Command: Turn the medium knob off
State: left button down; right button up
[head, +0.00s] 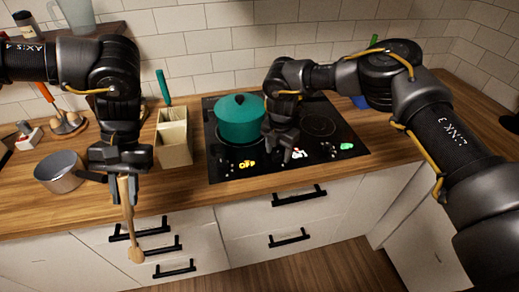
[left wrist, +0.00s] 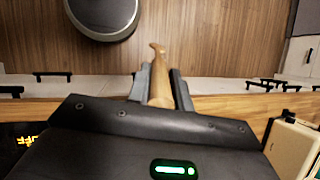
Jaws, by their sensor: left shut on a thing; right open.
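The black hob (head: 345,160) has a row of controls and small lit marks along its front edge. A yellow "OFF" mark (head: 247,163) shows at the left, a red and white mark (head: 299,153) in the middle and a green mark (head: 347,146) at the right. I cannot tell which knob is the medium one. My right gripper (head: 285,157) is open, just left of the red and white mark, and partly hides the controls there. My left gripper (head: 122,176) is shut on a wooden spoon (head: 128,215), which hangs down before the drawers; the spoon also shows in the left wrist view (left wrist: 160,85).
A teal lidded pot (head: 240,122) stands on the hob, close to my right gripper. A beige holder (head: 174,145) with a green-handled utensil and a metal saucepan (head: 60,172) stand to the left. The counter right of the hob is mostly clear.

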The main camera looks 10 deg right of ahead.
aim_at(277, 154)
jog(key=w+f, duration=0.3)
jog(key=shift+w+d+f, duration=0.15)
jog(key=shift+w+f, duration=0.1)
jog(key=shift+f, duration=0.1)
jog(key=shift+s+r, duration=0.3)
jog(key=shift+c, duration=0.4)
jog(key=shift+s+r, duration=0.35)
jog(key=shift+s, duration=0.25)
jog(key=c, duration=0.5)
jog(key=shift+c, duration=1.1)
jog(key=shift+w+f, duration=0.3)
jog(key=shift+c, duration=0.9)
pick_arm(q)
jog(key=shift+w+f, duration=0.25)
jog(key=shift+w, duration=1)
